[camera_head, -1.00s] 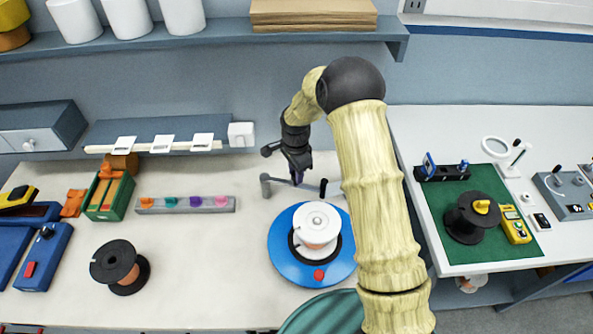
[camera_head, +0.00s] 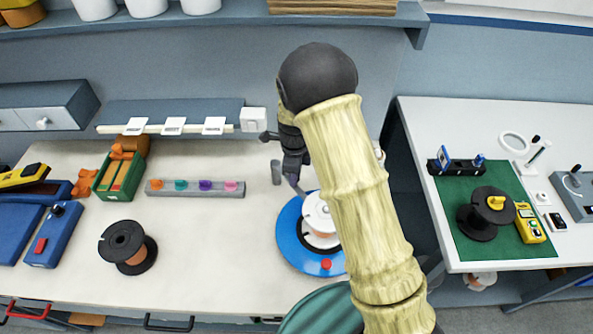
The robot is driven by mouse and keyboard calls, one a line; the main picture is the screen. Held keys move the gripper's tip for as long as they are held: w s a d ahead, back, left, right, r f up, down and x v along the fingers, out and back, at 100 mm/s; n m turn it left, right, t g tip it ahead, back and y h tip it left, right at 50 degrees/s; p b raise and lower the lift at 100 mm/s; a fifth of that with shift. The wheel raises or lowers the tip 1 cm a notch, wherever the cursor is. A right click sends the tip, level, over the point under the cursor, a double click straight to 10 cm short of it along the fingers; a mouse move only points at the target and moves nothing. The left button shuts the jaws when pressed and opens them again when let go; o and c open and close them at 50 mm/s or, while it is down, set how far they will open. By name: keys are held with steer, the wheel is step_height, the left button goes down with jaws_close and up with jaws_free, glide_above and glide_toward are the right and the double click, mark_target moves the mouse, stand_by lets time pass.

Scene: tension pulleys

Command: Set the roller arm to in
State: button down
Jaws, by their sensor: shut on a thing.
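The blue round turntable (camera_head: 288,250) stands on the pale bench with a white-flanged spool (camera_head: 318,215) on it and a red button at its front. A short grey post (camera_head: 276,172) stands behind it. A thin grey arm, the roller arm (camera_head: 298,187), shows just below my gripper and slants toward the spool. My dark gripper (camera_head: 293,176) points down behind the spool and is shut on the roller arm; the fingertips are small and partly hidden. My own arm covers the right side of the turntable and the roller arm's far part.
A grey strip with coloured pegs (camera_head: 195,188) and a black spool (camera_head: 128,247) lie to the left. A white switch box (camera_head: 253,120) is on the wall rail behind. A second bench with a green mat (camera_head: 480,245) stands right, beyond a gap.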

steer(key=shift+a, duration=0.1)
steer(key=c, duration=1.1)
jaws_free()
steer(key=shift+r, duration=0.2)
step_height(320, 180, up, 17)
steer(key=b, duration=0.2)
steer(key=shift+b, duration=0.35)
